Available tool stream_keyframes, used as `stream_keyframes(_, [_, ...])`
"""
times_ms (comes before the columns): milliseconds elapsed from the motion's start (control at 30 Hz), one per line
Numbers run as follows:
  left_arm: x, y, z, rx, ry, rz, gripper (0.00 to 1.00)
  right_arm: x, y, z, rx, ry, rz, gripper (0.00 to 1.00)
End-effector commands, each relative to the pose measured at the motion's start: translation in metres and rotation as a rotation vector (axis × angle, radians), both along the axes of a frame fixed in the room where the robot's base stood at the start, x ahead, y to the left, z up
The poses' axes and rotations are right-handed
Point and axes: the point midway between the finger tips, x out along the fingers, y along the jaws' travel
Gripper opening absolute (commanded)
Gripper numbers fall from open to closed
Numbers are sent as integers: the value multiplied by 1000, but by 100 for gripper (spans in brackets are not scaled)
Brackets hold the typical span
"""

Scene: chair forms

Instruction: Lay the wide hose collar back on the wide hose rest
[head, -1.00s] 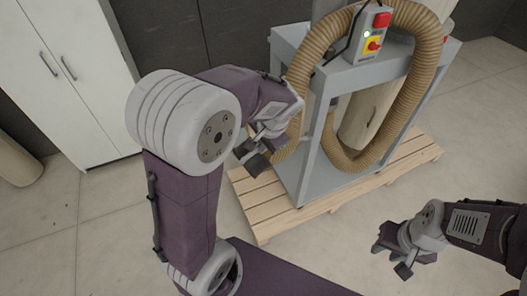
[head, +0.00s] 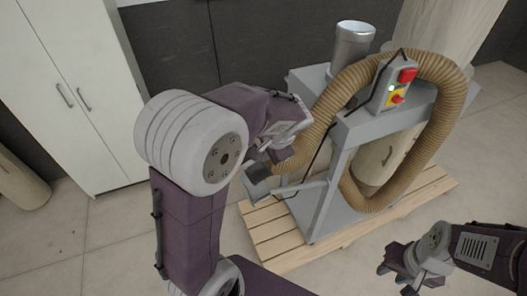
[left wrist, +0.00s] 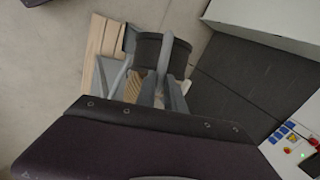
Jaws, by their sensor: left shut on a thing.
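The wide hose (head: 330,98) is tan and ribbed, looping over the grey machine frame. Its free end comes down to my left gripper (head: 264,170), left of the frame. In the left wrist view, a dark round collar (left wrist: 148,50) is between the fingers of my left gripper (left wrist: 163,72), which is shut on it. The collar is mostly hidden in the head view. A thin grey bracket (head: 308,186), perhaps the wide hose rest, sticks out left from the frame just below and right of this gripper. I cannot tell whether the collar touches it. My right gripper (head: 397,278) is open and empty, low at right.
The machine stands on a wooden pallet (head: 275,232). A switch box (head: 393,88) with red and yellow parts sits on top, beside a metal pipe (head: 352,42). A white cabinet (head: 70,90) stands at the back left. The floor between cabinet and pallet is clear.

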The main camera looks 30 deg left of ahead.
Motion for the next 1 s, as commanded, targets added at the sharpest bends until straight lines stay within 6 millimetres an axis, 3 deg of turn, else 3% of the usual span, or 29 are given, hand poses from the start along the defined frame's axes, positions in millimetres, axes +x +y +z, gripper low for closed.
stream_keyframes(1000, [1,1,-111,0,-1,0,0,0,0,-99,0,0,0,34])
